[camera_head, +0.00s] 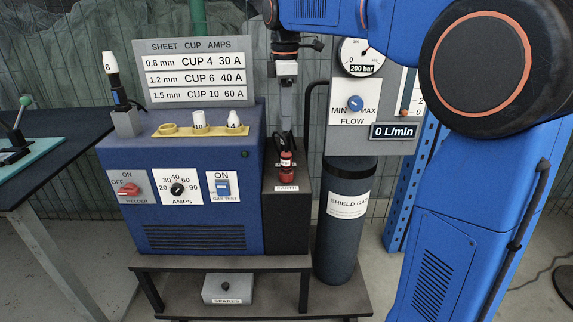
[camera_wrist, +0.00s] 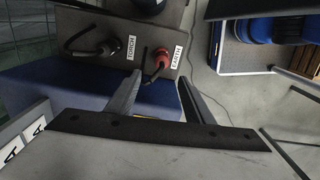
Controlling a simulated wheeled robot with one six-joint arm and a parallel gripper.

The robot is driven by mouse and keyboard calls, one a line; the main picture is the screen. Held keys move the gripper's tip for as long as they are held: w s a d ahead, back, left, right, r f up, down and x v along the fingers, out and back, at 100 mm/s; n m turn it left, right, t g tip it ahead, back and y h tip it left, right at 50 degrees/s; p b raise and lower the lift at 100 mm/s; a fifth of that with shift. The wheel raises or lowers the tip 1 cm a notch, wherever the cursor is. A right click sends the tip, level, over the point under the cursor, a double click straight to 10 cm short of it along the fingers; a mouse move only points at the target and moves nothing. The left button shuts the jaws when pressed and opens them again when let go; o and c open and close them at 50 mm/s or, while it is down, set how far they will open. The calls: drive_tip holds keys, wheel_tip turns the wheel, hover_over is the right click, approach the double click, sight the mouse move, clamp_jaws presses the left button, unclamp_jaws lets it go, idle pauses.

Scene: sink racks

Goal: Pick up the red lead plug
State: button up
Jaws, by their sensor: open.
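The red lead plug (camera_head: 287,173) stands upright at the EARTH label on the dark box beside the blue welder. In the wrist view the red plug (camera_wrist: 161,61) shows between and just beyond my fingertips, with a dark cable curving from it. My gripper (camera_head: 286,145) points down over the plug in the head view. In the wrist view my gripper (camera_wrist: 159,77) has its two fingers apart, with nothing held. Whether the fingertips overlap the plug in height, I cannot tell.
A black plug (camera_wrist: 105,48) with a cable sits beside the red one at the TORCH label. The blue welder (camera_head: 185,215) is left; a dark gas cylinder (camera_head: 343,245) and flow panel (camera_head: 350,130) stand right. A sign (camera_head: 197,72) rises behind the yellow cup tray (camera_head: 200,131).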

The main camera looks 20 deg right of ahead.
drive_tip(key=n, duration=0.1)
approach(286, 152)
drive_tip(key=f, duration=0.5)
drive_tip(key=shift+s, duration=0.2)
drive_tip(key=shift+w+f, duration=0.2)
drive_tip(key=shift+f, duration=2.45)
clamp_jaws()
